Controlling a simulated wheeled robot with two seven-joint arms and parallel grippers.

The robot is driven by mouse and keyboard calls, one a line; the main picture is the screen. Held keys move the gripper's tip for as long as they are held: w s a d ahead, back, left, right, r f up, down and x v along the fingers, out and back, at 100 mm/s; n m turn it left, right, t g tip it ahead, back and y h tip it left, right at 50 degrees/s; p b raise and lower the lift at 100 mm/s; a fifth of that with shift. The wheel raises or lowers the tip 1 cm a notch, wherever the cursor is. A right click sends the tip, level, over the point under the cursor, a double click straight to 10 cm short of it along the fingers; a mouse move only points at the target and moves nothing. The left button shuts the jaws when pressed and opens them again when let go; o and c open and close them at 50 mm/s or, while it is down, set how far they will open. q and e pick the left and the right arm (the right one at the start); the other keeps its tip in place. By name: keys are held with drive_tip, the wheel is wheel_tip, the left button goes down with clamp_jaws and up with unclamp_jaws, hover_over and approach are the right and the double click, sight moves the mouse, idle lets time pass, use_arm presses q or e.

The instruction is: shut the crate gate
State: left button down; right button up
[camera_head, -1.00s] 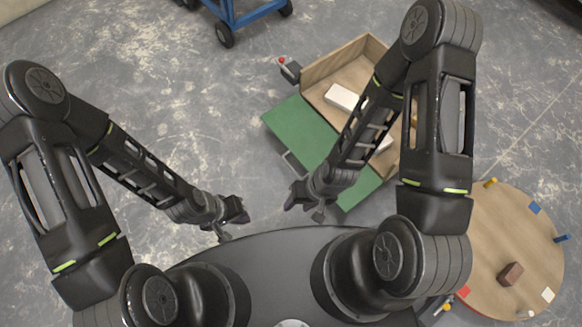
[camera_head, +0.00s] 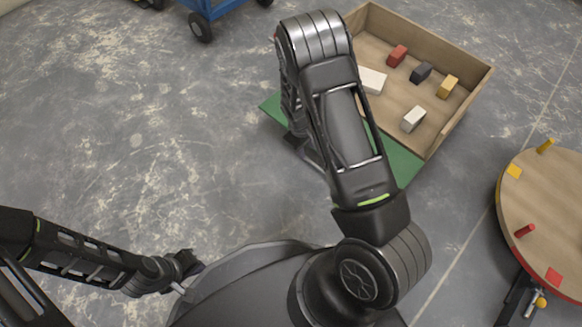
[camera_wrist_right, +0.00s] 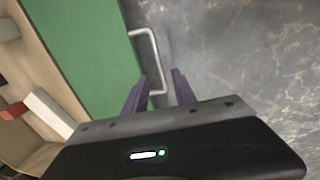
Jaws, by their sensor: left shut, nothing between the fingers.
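The wooden crate (camera_head: 470,92) stands on the floor at upper right in the head view, its near side open. Its green gate (camera_head: 405,165) is folded down outward from that side, partly hidden behind my right arm. The gate also shows in the right wrist view (camera_wrist_right: 85,45), with a pale bar handle (camera_wrist_right: 156,58) on its outer edge. My right gripper (camera_wrist_right: 158,84) is open, its fingers on either side of the handle's lower end; I cannot tell if they touch it. My left gripper (camera_head: 190,266) is shut and empty near my base, far from the crate.
Several blocks lie in the crate, including a red block (camera_head: 397,56) and a yellow block (camera_head: 448,87). A round wooden table (camera_head: 550,205) with pegs stands at right. A blue cart (camera_head: 215,10) is at the top. The floor on the left is clear.

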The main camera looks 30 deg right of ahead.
sight(309, 160)
drive_tip(key=shift+w, duration=0.15)
drive_tip(key=f+b, duration=0.1)
drive_tip(key=f, duration=0.2)
drive_tip(key=d+f+b, duration=0.1)
drive_tip(key=f+b, duration=0.1)
drive_tip(key=f, duration=0.1)
drive_tip(key=shift+w+d+f, duration=0.15)
drive_tip(key=shift+f, duration=0.2)
drive_tip(key=shift+d+f+b, duration=0.1)
drive_tip(key=shift+f+b, duration=0.25)
drive_tip(key=shift+f, duration=0.15)
drive_tip(key=shift+c, duration=0.5)
clamp_jaws()
idle(0.5)
